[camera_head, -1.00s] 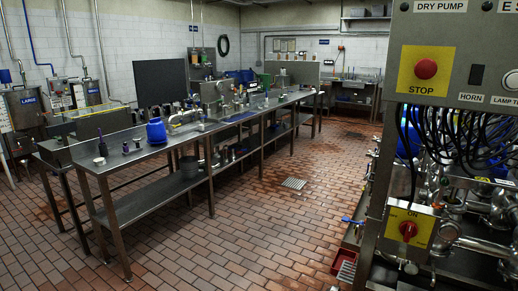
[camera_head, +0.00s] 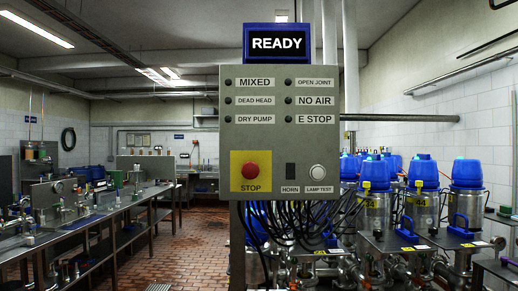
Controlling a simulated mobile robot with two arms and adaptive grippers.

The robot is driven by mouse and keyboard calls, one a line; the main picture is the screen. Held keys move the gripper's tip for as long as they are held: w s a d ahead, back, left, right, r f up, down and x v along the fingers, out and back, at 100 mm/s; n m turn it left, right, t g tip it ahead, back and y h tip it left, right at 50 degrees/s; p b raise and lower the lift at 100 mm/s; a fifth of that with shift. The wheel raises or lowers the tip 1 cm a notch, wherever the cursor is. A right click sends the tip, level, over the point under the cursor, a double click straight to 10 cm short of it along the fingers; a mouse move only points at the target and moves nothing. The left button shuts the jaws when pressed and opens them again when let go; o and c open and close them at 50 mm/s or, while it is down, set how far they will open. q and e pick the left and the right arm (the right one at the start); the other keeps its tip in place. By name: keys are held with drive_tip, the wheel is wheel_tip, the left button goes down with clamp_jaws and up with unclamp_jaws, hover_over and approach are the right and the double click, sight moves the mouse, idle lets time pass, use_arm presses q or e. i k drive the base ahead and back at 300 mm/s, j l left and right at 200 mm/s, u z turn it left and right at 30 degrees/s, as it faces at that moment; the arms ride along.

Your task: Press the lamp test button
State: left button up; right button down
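The lamp test button (camera_head: 317,172) is a round white button at the lower right of a grey control panel (camera_head: 270,140) in the head view. Its label (camera_head: 319,189) reads LAMP TEST. A black horn switch (camera_head: 290,171) sits just left of it. A red STOP button (camera_head: 250,171) on a yellow plate is further left. Dark indicator lamps stand beside labels such as MIXED, NO AIR and E STOP. A blue-framed display (camera_head: 277,43) on top reads READY. Neither of my grippers shows in this view.
Black cables (camera_head: 300,215) hang under the panel. On the right, several steel valve units with blue caps (camera_head: 422,170) stand on metal plates. A long steel workbench (camera_head: 125,212) with fittings runs along the left. A strip of tiled floor (camera_head: 185,240) is clear between bench and panel.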

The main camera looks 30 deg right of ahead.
sight(317, 173)
drive_tip(key=z, duration=1.35)
